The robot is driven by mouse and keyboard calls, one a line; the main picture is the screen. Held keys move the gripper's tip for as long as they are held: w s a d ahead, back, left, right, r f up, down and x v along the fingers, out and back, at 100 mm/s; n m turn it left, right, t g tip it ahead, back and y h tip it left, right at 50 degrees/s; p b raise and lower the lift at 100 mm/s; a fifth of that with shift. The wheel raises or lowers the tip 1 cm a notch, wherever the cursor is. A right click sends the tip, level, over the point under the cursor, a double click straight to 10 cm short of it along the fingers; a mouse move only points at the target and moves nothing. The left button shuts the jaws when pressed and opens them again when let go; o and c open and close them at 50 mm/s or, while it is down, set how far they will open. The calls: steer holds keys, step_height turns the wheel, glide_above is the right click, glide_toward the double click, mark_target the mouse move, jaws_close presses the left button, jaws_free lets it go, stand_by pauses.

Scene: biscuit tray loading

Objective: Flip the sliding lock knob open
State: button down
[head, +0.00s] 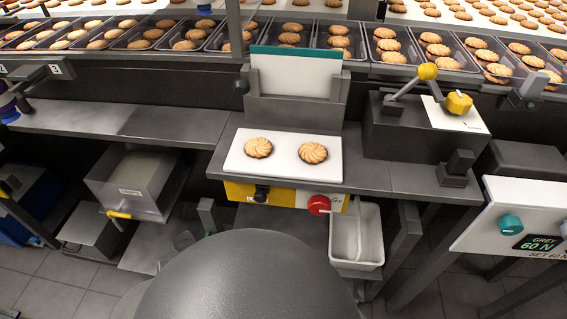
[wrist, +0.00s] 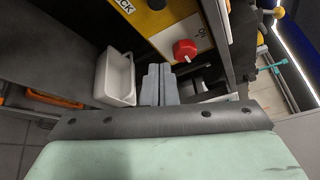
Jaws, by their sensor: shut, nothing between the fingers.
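A yellow and white panel (head: 290,196) runs along the front edge of the grey bench. It carries a black knob (head: 262,192) on the yellow part and a red round knob (head: 319,205) on the white part. I cannot tell for sure which is the sliding lock knob. My gripper (wrist: 158,70) is shut and empty, apparently apart from both knobs. The head view does not show it.
A white tray (head: 240,165) with two biscuits lies on the bench above. A grey bench leg (head: 405,235) stands right of the bin.

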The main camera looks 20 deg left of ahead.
steer(key=b+x, duration=0.4)
steer(key=x, duration=0.6)
steer(key=a, duration=0.1)
steer(key=a+r, duration=0.2)
steer(key=shift+s+a, duration=0.15)
steer(key=shift+a, duration=0.05)
